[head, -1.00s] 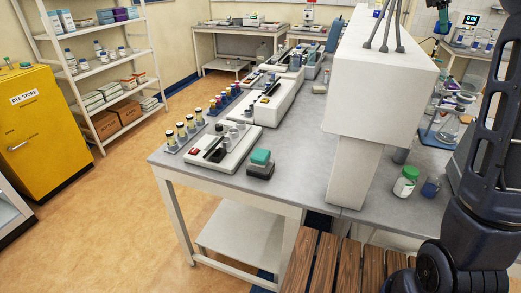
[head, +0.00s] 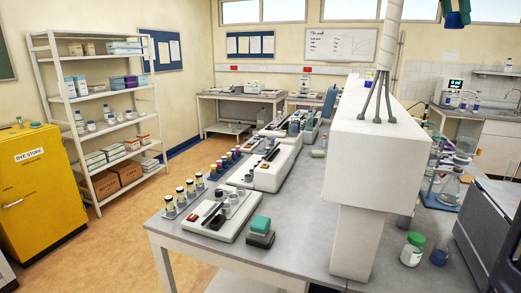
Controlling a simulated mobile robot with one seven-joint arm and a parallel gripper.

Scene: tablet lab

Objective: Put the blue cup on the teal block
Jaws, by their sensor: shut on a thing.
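The teal block (head: 260,223) lies on top of a dark grey block (head: 259,239) near the front edge of the bench, right of a white instrument tray. My gripper (head: 455,18) shows only in part at the top edge, right of the white column, high above the bench. It is shut on a dark blue thing (head: 464,8), which looks like the blue cup. The frame cuts off its upper part, so its full shape is hidden. My gripper is well right of the teal block and apart from it.
A tall white housing (head: 375,150) with a tripod on it stands right of the teal block. A green-lidded jar (head: 412,249) and a small blue vessel (head: 439,257) stand at the right. Several dark-topped vials (head: 191,190) stand left on the bench (head: 300,240).

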